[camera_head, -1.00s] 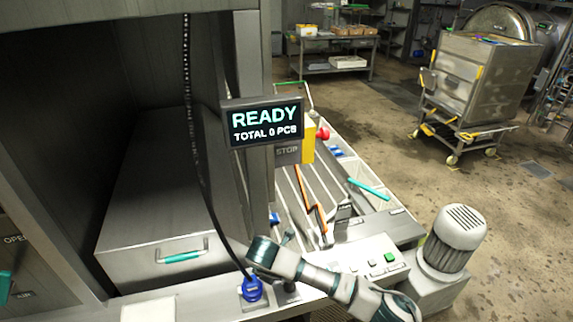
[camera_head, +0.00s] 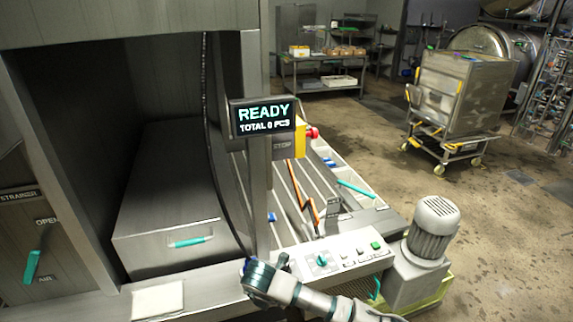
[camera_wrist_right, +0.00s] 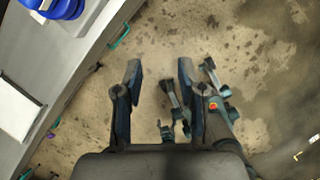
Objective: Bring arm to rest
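My right arm (camera_head: 310,300) comes in from the bottom right of the head view, its teal-ringed end (camera_head: 258,280) in front of the machine's front ledge. Its fingers are hidden there. In the right wrist view, my right gripper (camera_wrist_right: 158,82) is open, its two fingers apart with nothing held between them. It hangs over stained floor beside the ledge. Dark jointed parts show beyond and beside the fingers; I cannot tell what they are. No left gripper can be made out in the head view.
The ledge (camera_wrist_right: 45,75) bears a blue round part (camera_wrist_right: 65,8) near the gripper. A READY screen (camera_head: 263,116) hangs above. A wheeled cart (camera_head: 460,92) stands behind, with open floor around it.

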